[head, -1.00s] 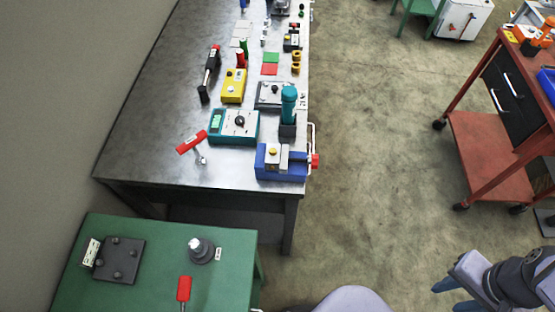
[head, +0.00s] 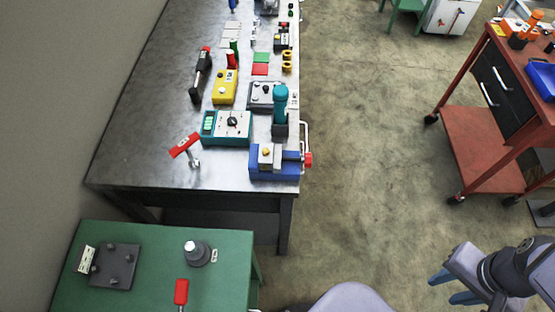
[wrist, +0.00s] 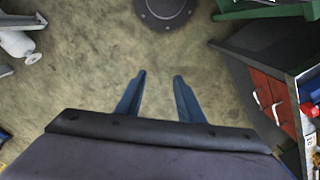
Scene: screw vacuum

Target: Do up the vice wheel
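The blue vice (head: 262,174) sits at the near right corner of the metal workbench, with a grey jaw block and a yellow round part on top. Its red wheel (head: 308,160) sticks out on the right, just past the bench edge. My gripper (head: 449,286) is at the lower right, over the floor and well apart from the vice. In the wrist view, my gripper (wrist: 160,76) has two blue fingers spread with bare floor between them. It is open and empty. The vice is not seen in the wrist view.
A teal meter (head: 231,139), a red-handled tool (head: 184,146) and a teal-topped tool (head: 280,100) stand near the vice. A green table (head: 150,240) is in front of the bench. A red cart (head: 480,140) stands at right. The floor (head: 370,150) between is clear.

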